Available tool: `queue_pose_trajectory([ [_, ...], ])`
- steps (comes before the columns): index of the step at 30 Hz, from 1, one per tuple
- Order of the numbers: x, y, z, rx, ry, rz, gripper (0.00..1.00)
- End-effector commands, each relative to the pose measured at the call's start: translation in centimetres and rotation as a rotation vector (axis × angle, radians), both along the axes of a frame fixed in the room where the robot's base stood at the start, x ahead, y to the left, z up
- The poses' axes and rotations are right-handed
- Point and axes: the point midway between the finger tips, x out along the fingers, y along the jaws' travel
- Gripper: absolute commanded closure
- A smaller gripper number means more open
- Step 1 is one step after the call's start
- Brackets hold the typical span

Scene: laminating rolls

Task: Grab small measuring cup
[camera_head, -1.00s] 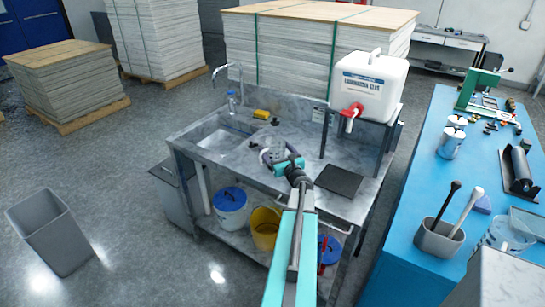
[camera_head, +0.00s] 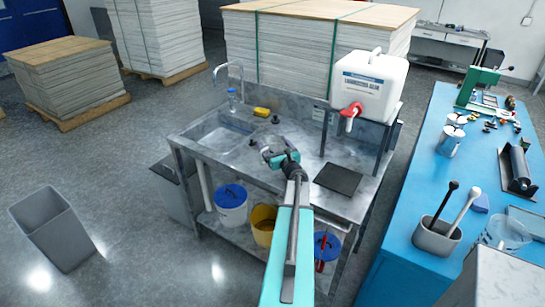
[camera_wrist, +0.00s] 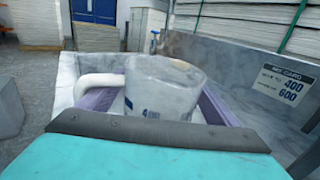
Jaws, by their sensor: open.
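A small clear measuring cup (camera_wrist: 165,85) with a pale handle on its left stands upright in the middle of the wrist view. The purple fingers of my gripper (camera_head: 272,150) lie on either side of it, over the grey sink counter. The jaws are open, and I cannot tell whether either finger touches the cup. In the head view my gripper mostly hides the cup. The cup's lower part is hidden behind the dark edge of my gripper in the wrist view.
The sink basin (camera_head: 222,139) is left of my gripper, with a yellow sponge (camera_head: 262,112) behind. A white glue canister (camera_head: 370,85) stands back right above a dark plate (camera_head: 338,179). A larger clear container (camera_head: 508,232) sits on the blue table (camera_head: 405,215).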

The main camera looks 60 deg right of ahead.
Motion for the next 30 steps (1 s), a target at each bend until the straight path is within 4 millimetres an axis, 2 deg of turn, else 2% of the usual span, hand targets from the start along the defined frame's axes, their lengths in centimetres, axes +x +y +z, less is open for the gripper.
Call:
queue_pose_trajectory([
  [2,0.0,0.0,0.0,0.000,0.000,0.000,0.17],
  [9,0.0,0.0,0.0,0.000,0.000,0.000,0.57],
  [10,0.0,0.0,0.0,0.000,0.000,0.000,0.60],
  [23,-0.1,0.0,0.4,0.000,-0.001,-0.001,0.61],
  [30,-0.1,0.0,1.9,-0.002,-0.001,0.000,0.61],
])
